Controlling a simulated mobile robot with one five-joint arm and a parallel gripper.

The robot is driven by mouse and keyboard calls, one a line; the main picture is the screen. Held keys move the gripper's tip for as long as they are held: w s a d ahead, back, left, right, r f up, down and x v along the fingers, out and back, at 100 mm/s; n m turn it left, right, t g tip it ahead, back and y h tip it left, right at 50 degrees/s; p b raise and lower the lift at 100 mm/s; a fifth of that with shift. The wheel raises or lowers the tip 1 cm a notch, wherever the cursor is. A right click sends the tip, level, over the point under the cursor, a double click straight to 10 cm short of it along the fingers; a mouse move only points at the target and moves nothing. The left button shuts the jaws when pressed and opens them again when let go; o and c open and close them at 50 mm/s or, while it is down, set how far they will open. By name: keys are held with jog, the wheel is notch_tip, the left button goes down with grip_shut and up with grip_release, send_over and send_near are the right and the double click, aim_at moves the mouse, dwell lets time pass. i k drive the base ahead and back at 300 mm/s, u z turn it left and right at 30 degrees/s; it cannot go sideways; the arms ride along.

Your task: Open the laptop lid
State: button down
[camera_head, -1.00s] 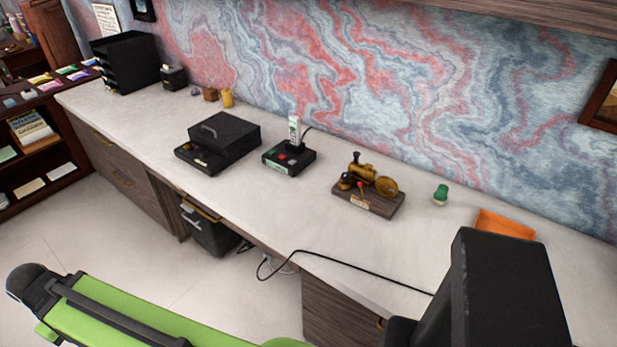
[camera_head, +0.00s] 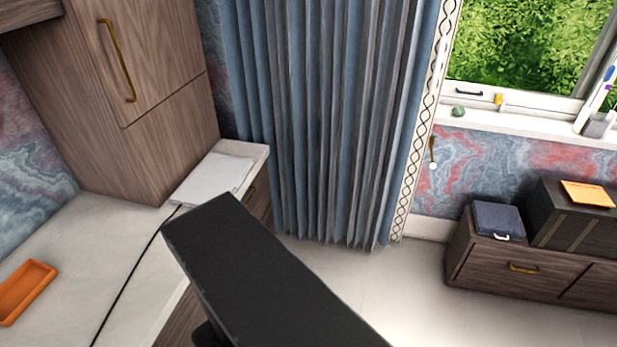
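The pale desk top (camera_head: 95,235) is mostly clear, with an orange tray (camera_head: 24,289) at left. A curtain (camera_head: 325,110) hangs beyond the desk. A low cabinet (camera_head: 520,263) stands at right, with open floor before it.

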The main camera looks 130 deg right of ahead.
aim_at(217, 175)
jog(key=z, duration=1.3)
jog(key=k, duration=0.2)
jog(key=z, duration=2.95)
jog(key=k, duration=1)
jog(key=u, duration=0.25)
jog(key=i, duration=1.35)
jog(key=z, duration=0.1)
